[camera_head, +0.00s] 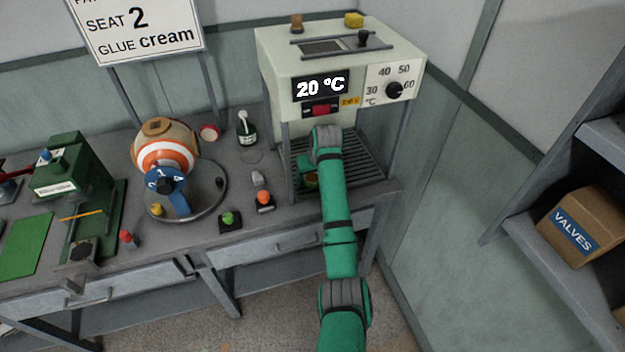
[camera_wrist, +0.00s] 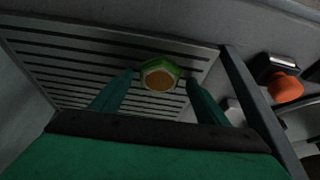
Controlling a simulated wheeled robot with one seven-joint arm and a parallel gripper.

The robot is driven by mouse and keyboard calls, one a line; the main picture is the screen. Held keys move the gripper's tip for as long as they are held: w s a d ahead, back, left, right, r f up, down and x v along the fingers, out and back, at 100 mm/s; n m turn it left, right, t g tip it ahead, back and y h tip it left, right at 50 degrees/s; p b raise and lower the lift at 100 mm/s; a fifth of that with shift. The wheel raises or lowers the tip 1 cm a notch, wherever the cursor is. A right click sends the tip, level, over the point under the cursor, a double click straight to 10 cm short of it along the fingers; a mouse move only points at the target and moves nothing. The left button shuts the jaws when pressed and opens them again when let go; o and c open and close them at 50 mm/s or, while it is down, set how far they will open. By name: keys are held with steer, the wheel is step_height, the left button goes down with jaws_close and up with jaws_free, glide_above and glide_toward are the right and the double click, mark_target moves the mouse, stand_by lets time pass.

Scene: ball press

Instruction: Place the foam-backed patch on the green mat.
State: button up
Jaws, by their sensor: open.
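The foam-backed patch appears to be the small rounded piece (camera_wrist: 159,78) with a tan-orange face and a green rim, on the slatted rack inside the white heater box. In the head view a small bit of it (camera_head: 311,181) shows beside my arm. My gripper (camera_wrist: 160,80) is open, with one finger on each side of the patch; I cannot tell whether they touch it. In the head view my arm hides most of the gripper. The green mat (camera_head: 24,246) lies bare at the far left of the bench, well away from my gripper.
The heater box (camera_head: 275,75) reads 20 °C, and its legs (camera_head: 288,160) stand around the rack (camera_head: 365,170). Between it and the mat are orange (camera_head: 264,199) and green (camera_head: 230,218) buttons, a striped ball (camera_head: 165,155) on a round stand, and a green press (camera_head: 75,165).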

steer(key=c, duration=1.2)
steer(key=shift+r, duration=0.1)
